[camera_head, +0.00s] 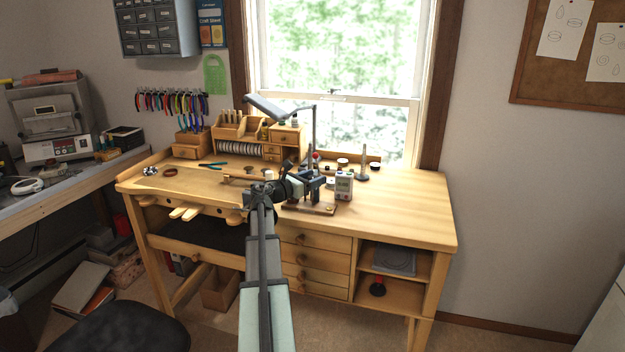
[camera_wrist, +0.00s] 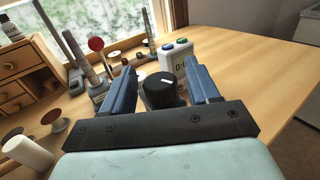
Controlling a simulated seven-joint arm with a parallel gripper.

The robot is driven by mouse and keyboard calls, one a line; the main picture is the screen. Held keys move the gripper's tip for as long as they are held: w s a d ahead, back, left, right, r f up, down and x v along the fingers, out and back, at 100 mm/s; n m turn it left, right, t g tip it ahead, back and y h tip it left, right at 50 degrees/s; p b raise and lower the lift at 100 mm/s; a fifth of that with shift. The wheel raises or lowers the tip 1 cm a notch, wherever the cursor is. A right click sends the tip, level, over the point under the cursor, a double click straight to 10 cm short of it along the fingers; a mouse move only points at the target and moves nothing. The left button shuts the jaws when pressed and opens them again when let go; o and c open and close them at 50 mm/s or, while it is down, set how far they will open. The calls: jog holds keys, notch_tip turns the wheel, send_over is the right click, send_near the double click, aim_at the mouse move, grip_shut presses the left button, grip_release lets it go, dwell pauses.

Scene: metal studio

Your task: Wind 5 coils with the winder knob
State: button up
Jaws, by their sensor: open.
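My gripper (camera_head: 291,187) is open. In the wrist view its two blue-grey fingers (camera_wrist: 163,78) stand on either side of a dark cylinder with a white mark, which looks like the winder knob (camera_wrist: 165,92). A gap shows between the knob and each finger, so it is not gripped. The knob's lower part is hidden by my gripper's black bar. In the head view the dark winder (camera_head: 312,184) sits on a wooden base (camera_head: 318,209), partly hidden by my gripper. I cannot make out any wound coils.
A thin upright rod on a round base (camera_head: 363,165) stands behind. The bench's right side (camera_head: 415,200) is clear. Blue-handled pliers (camera_head: 211,165) lie left.

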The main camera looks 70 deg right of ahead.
jog(key=c, duration=1)
jog(key=shift+o, duration=0.2)
jog(key=m+g+y, duration=0.1)
jog(key=g, duration=0.1)
jog(key=m+g+y, duration=0.2)
jog(key=shift+w+d+m+y, duration=0.15)
jog(key=shift+d+m+y, duration=0.05)
jog(key=shift+m+y, duration=0.1)
jog(key=shift+a+m+g+y, duration=0.15)
jog(key=shift+m+g+y, duration=1.5)
jog(key=shift+y, duration=0.75)
jog(key=shift+m, duration=0.25)
